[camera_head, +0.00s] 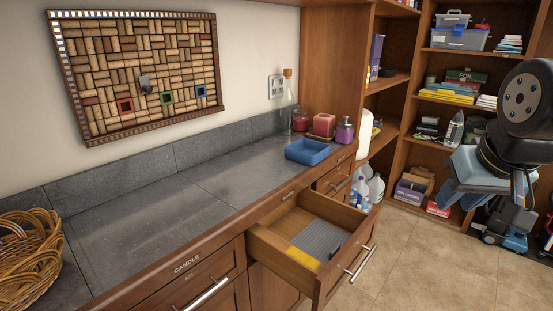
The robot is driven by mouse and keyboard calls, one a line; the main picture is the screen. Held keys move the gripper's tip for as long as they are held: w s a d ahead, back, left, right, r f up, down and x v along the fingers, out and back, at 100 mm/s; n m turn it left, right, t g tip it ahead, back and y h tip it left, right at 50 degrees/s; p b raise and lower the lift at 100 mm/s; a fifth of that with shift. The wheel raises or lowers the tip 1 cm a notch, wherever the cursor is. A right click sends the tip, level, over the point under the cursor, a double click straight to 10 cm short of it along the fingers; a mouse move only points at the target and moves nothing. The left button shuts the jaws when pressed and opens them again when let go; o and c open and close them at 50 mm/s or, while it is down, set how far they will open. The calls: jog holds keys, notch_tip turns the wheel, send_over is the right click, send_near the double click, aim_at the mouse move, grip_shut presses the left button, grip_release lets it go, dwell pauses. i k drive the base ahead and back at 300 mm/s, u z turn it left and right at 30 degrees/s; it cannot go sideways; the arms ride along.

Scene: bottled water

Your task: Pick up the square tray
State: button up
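The blue square tray (307,152) lies on the dark stone counter near its far right end. It looks empty, with raised walls. My arm comes in at the right edge of the camera_head view, well to the right of the tray and apart from it. The pale blue and grey end of my arm, my gripper (474,174), hangs in front of the shelves.
An open drawer (262,238) sticks out below the counter, with a grey ribbed item and a yellow item inside. A wicker basket (28,258) is at left; the counter between is clear.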

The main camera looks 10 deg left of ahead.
aim_at(309, 153)
jog(key=u, duration=0.4)
jog(key=i, duration=0.9)
